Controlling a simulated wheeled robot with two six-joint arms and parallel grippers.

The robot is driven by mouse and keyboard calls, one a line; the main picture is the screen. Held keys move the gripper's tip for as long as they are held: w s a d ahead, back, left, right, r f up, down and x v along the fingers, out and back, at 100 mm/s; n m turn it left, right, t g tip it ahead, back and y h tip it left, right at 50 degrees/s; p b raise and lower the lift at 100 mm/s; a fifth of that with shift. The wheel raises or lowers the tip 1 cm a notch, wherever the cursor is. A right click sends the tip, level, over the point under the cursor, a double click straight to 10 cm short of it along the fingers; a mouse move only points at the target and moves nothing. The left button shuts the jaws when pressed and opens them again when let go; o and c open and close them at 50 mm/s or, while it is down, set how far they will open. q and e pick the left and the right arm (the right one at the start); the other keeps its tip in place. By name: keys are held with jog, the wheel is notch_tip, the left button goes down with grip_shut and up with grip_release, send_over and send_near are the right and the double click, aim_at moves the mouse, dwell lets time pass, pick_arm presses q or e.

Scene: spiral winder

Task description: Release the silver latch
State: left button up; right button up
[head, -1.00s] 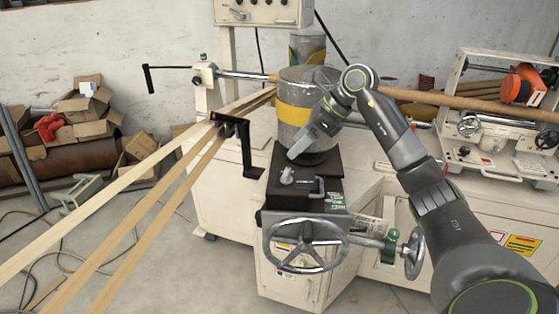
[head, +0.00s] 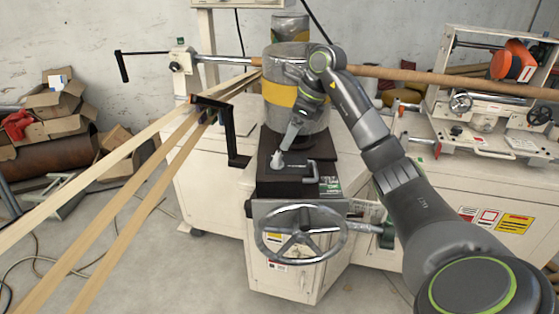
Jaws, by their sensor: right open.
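The silver latch (head: 277,161) sits on top of the dark block (head: 265,184) on the machine's front, below the grey drum with a yellow band (head: 279,95). My right gripper (head: 284,149) reaches in from the right and points down at the latch. Its fingertips are at or just above the latch; I cannot tell whether they touch it. The right gripper is open, seen mostly edge-on, and partly covers the latch. My left gripper is not in view.
A bar handle (head: 313,172) stands beside the latch on the block. A large handwheel (head: 300,233) is below it. A black crank (head: 230,135) and wooden strips (head: 130,185) lie to the left. A long wooden roller (head: 430,76) runs behind my right arm.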

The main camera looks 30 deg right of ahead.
aim_at(278, 156)
jog(key=p+x, duration=0.1)
jog(key=x, duration=0.5)
jog(key=shift+a, duration=0.1)
jog(key=shift+w+a+f, duration=0.15)
jog(key=shift+w+f, duration=0.05)
jog(key=shift+f, duration=0.4)
jog(key=shift+c, duration=0.5)
jog(key=c, duration=0.9)
